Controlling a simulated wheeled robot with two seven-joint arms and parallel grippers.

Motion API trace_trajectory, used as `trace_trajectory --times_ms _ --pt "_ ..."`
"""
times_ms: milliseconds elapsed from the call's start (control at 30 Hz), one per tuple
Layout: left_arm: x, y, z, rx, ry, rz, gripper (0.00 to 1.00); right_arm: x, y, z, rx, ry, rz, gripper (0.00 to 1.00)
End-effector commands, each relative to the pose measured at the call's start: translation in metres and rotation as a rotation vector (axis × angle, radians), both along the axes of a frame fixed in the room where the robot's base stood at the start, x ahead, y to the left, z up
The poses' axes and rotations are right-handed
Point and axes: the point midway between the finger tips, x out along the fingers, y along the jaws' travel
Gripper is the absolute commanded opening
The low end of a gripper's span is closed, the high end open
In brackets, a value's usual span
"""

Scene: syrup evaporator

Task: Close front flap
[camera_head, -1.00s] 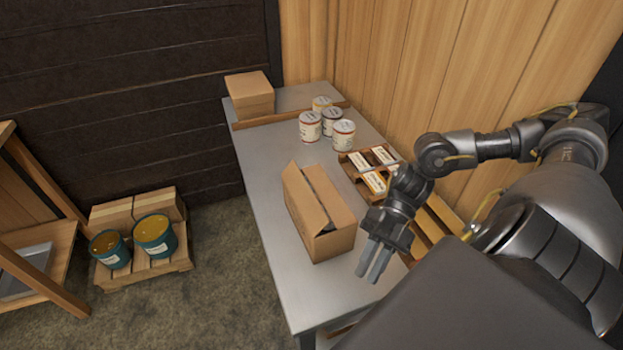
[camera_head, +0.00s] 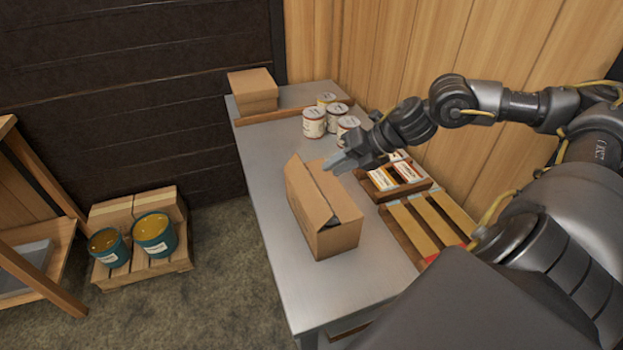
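An open cardboard box (camera_head: 338,241) stands on the grey metal table (camera_head: 283,279). Its long flap on the left (camera_head: 307,189) stands up and leans inward, and a dark gap shows beside it. Part of the top toward the right looks covered, but I cannot tell each flap's exact position. My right gripper (camera_head: 336,165) is above and beyond the box's back right edge, its fingers pointing left. The fingers look close together; I cannot tell if they touch each other or the box. My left gripper is not in view.
Several cans (camera_head: 314,122) stand behind my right gripper. A wooden tray with small cartons (camera_head: 382,179) and a slatted wooden rack (camera_head: 423,222) lie to the right. A closed box (camera_head: 252,90) is at the far end. The table left of the open box is clear.

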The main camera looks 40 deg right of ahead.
Motion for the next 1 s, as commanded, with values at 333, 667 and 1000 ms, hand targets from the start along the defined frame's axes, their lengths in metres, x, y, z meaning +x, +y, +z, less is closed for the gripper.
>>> trace_trajectory --times_ms 333,667,1000 --pt "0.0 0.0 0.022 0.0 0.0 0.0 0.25 0.027 0.024 -0.03 0.007 -0.001 0.0 0.25" --pt "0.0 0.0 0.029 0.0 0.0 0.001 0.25 0.045 0.039 -0.056 0.002 0.001 0.0 0.25" --pt "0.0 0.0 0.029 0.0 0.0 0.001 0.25 0.047 0.041 -0.06 -0.001 0.001 0.0 0.25"
